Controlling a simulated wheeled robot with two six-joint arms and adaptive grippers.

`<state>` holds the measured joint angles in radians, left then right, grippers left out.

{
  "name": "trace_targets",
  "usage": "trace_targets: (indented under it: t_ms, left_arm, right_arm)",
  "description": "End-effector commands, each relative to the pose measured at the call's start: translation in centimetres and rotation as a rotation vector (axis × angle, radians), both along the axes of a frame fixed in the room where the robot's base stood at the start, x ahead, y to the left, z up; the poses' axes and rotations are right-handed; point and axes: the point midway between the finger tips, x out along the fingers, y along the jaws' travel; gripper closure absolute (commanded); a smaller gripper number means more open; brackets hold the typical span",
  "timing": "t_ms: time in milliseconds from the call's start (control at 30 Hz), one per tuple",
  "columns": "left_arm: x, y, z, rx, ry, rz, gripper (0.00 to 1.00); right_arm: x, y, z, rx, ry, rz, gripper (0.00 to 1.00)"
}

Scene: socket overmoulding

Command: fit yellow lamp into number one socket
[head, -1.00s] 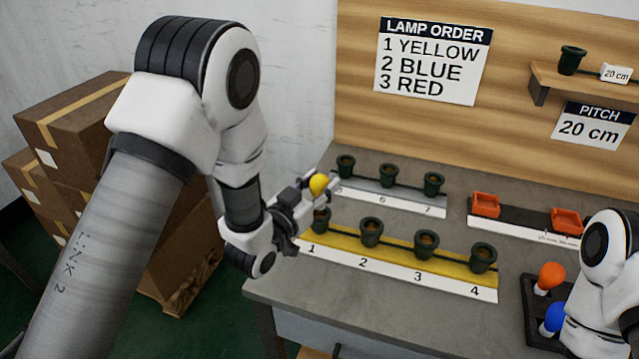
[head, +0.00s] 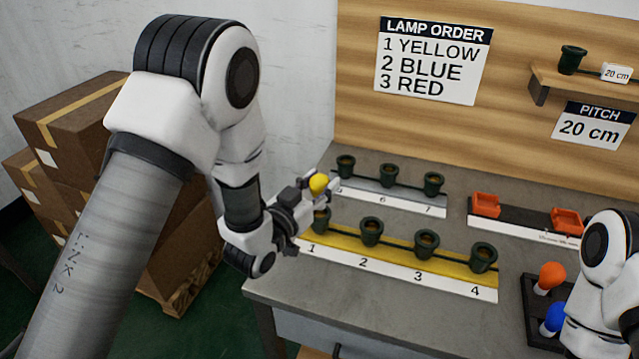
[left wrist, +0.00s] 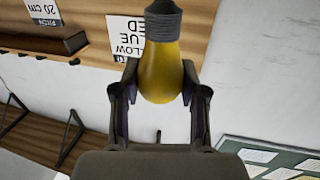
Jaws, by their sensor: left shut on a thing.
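My left gripper (head: 318,192) is shut on the yellow lamp (head: 319,183) and holds it above the number one socket (head: 320,220). In the left wrist view the yellow lamp (left wrist: 161,70) sits between the two fingers, with its grey threaded base pointing away from the palm. The number one socket is dark green, at the left end of the yellow strip (head: 395,252), and partly hidden by the gripper. I cannot tell whether the lamp's base touches the socket. My right gripper is not in view; only part of that arm shows at the right edge.
Sockets two (head: 371,231), three (head: 426,243) and four (head: 483,257) stand along the same strip. A rear grey strip (head: 400,200) bears more sockets.

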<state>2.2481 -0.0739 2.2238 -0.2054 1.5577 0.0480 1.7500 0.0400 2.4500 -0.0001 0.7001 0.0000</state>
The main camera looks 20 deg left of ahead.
Motion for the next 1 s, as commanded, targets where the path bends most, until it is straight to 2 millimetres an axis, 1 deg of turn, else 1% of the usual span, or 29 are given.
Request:
trace_targets:
  t_ms: [333,1000]
  left_arm:
    - [0.0,0.0,-0.1,0.000,0.000,0.000,0.86]
    - [0.0,0.0,-1.8,0.000,0.000,0.000,0.86]
  right_arm:
    - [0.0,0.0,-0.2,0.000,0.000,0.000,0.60]
    - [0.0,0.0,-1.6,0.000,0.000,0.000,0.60]
